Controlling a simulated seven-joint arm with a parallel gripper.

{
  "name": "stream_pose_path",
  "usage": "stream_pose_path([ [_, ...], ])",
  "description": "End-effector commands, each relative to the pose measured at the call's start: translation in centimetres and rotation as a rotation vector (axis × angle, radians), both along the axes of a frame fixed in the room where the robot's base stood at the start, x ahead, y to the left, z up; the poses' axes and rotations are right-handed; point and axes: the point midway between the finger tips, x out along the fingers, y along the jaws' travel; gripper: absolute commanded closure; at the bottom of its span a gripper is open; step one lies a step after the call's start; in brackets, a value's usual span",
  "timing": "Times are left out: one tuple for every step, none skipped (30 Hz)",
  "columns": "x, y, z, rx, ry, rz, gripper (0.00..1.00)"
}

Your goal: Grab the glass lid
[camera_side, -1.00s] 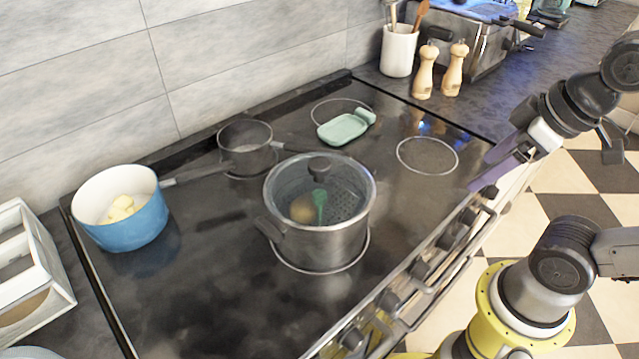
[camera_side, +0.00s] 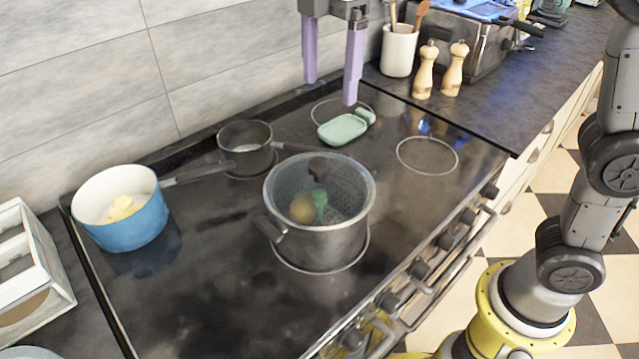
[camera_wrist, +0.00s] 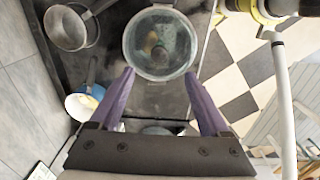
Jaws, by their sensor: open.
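The glass lid (camera_side: 345,178) is round and clear with a dark knob (camera_side: 319,167) at its middle. It lies on the metal pot (camera_side: 322,243) on the stove. Through it I see something yellowish and something green in the pot. My gripper (camera_side: 331,92) has two purple fingers spread apart, empty, in the air above the back of the stove. It is higher than the lid and apart from it. In the wrist view the lid (camera_wrist: 178,62) shows ahead, beyond the two open fingertips (camera_wrist: 159,75).
A blue pot (camera_side: 135,228) with yellow pieces stands at the left. A small dark saucepan (camera_side: 247,160) and a green spoon rest (camera_side: 345,129) are at the back. Two wooden mills (camera_side: 440,70) and a utensil crock (camera_side: 398,52) stand beyond. The right rear burner is bare.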

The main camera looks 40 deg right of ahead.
Motion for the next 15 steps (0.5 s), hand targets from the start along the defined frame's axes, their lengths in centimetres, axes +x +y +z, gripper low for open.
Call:
stream_pose_path([
  [0.1, 0.6, -0.7, -0.007, 0.016, 0.012, 0.20],
  [0.1, 0.8, -1.0, -0.010, 0.022, 0.017, 0.20],
  [0.0, 1.0, -1.3, -0.012, 0.026, 0.022, 0.20],
  [0.0, 1.1, -1.5, -0.011, 0.025, 0.024, 0.20],
  [0.0, 1.1, -1.8, -0.011, 0.025, 0.024, 0.20],
  [-0.1, 1.0, -2.4, -0.012, 0.026, 0.024, 0.20],
  [-0.1, 1.0, -2.9, -0.012, 0.027, 0.023, 0.20],
  [-0.1, 1.0, -3.5, -0.013, 0.028, 0.023, 0.20],
  [-0.1, 1.0, -4.3, -0.012, 0.027, 0.022, 0.20],
  [-0.1, 1.0, -4.9, -0.012, 0.026, 0.022, 0.20],
  [-0.1, 1.0, -5.5, -0.012, 0.027, 0.022, 0.20],
  [-0.1, 1.0, -6.2, -0.012, 0.026, 0.022, 0.20],
  [-0.1, 1.0, -6.8, -0.012, 0.026, 0.022, 0.20],
  [-0.1, 1.0, -7.3, -0.012, 0.026, 0.022, 0.20],
  [-0.1, 1.0, -7.9, -0.012, 0.026, 0.021, 0.20],
])
